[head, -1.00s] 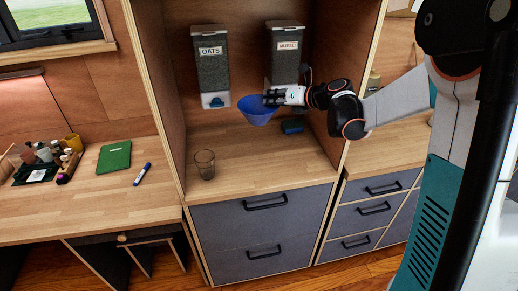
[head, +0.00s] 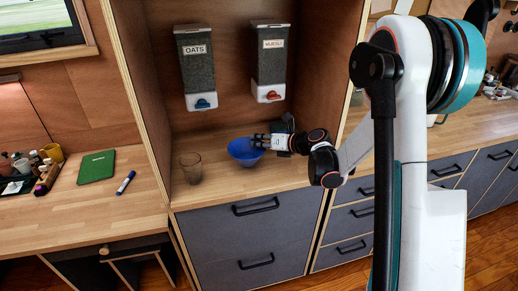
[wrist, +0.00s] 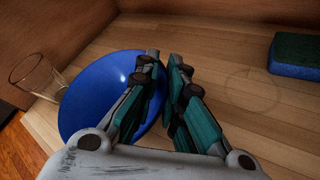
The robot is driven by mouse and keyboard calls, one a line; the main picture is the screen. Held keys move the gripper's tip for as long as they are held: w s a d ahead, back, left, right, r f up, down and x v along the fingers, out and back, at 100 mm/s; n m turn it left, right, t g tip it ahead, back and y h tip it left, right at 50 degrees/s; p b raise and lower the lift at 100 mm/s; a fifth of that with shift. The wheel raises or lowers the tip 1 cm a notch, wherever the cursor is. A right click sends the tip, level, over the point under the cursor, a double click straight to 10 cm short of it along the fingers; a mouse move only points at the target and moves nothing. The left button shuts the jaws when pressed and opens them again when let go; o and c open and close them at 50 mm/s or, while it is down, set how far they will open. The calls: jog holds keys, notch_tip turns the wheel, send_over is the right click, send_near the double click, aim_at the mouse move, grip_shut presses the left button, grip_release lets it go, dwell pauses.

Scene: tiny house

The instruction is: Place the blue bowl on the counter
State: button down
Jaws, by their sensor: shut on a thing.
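My gripper (head: 262,142) reaches in from the right and is shut on the bowl's right rim. In the wrist view my gripper (wrist: 165,75) has one finger inside the bowl and one outside it, with the rim between them. The bowl looks to be on or just above the counter; its underside is hidden.
A clear glass (head: 191,167) stands left of the bowl, close to it. A blue and green sponge (wrist: 295,55) lies to the right in the wrist view. The oats dispenser (head: 209,72) and muesli dispenser (head: 269,65) hang above. The counter's front strip is clear.

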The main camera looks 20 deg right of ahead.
jog(key=shift+f, duration=1.2)
jog(key=shift+f+b, duration=0.15)
jog(key=shift+b, duration=0.2)
jog(key=c, duration=1.7)
grip_release()
jog(key=shift+s+d+r, duration=0.2)
jog(key=shift+r, duration=0.1)
jog(key=p+v, duration=0.3)
jog(key=v, duration=0.8)
jog(key=shift+s+r, duration=0.1)
jog(key=shift+s, duration=0.1)
